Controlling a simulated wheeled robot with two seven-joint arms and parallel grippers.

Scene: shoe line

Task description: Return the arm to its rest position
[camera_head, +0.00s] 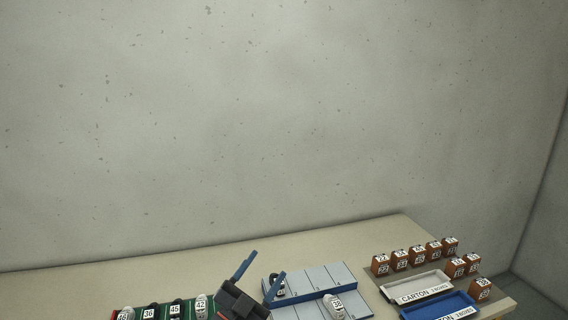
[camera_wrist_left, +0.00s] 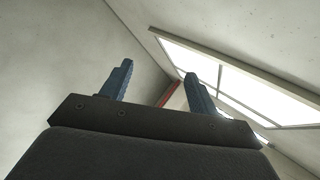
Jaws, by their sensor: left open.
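My left gripper (camera_head: 259,273) shows at the bottom middle of the head view, with its two blue fingers spread apart and pointing up. In the left wrist view its fingers (camera_wrist_left: 158,84) are wide apart with nothing between them, facing bare walls and a bright window. In the head view it stands in front of the table, between a green rack and a grey panelled tray. My right gripper is in neither view.
The beige table (camera_head: 180,275) carries numbered shoes on a green rack (camera_head: 143,313), a grey tray (camera_head: 311,278) with shoes, a white carton tray (camera_head: 417,289), a blue carton tray (camera_head: 462,306) and several brown numbered blocks (camera_head: 400,262). The table's back strip is clear.

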